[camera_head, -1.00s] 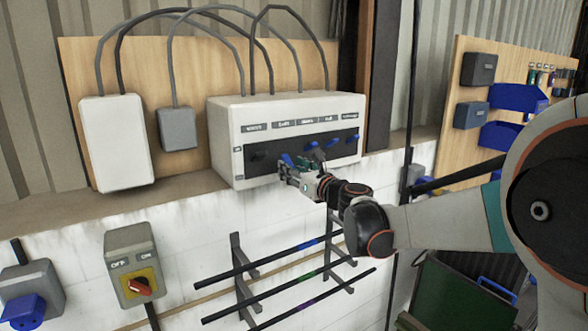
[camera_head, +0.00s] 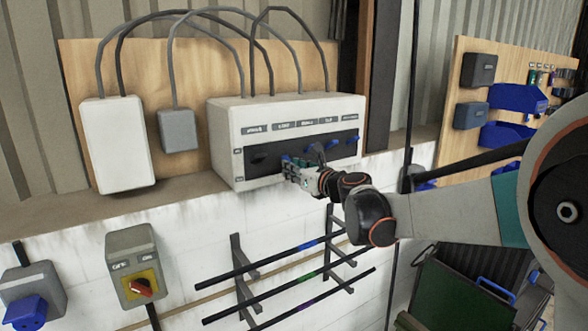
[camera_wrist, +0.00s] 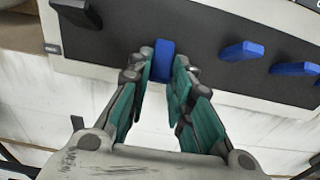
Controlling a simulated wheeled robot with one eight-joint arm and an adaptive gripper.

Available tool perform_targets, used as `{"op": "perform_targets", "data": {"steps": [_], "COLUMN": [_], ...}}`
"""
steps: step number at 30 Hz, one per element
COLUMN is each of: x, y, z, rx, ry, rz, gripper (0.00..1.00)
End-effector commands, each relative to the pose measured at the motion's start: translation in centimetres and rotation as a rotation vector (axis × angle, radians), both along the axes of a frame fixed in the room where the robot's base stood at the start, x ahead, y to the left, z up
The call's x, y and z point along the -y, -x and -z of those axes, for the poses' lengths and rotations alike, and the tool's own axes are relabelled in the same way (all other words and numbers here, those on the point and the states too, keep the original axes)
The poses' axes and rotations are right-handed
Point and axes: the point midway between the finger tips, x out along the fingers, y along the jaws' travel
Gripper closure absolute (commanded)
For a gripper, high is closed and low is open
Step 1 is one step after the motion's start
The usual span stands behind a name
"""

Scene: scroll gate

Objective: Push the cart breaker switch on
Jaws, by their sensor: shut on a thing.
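The breaker box (camera_head: 225,140) is a white case on the ledge with a dark switch panel (camera_head: 268,146) and a row of labels, too blurred to read surely. My gripper (camera_head: 290,170) is at the panel's lower edge, left of its middle. In the wrist view my gripper (camera_wrist: 163,70) has its teal fingers on both sides of one upright blue switch lever (camera_wrist: 163,58), shut on it. The lever's lower part is partly hidden between the fingers. I cannot tell for sure that this is the cart switch.
A black lever (camera_wrist: 76,12) sits left of the held one, and blue levers (camera_wrist: 241,50) (camera_wrist: 295,69) sit to its right. Black rods on a wall rack (camera_head: 240,270) are below the box. A grey switch box with a red knob (camera_head: 140,287) is at lower left.

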Motion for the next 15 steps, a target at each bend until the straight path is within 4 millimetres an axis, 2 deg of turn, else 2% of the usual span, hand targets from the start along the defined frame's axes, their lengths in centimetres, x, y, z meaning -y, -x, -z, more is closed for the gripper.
{"op": "perform_targets", "data": {"steps": [15], "x": [0.1], "y": [0.2], "z": [-2.8], "rx": [-0.291], "ry": [0.198], "rz": [0.0], "gripper": [1.0]}}
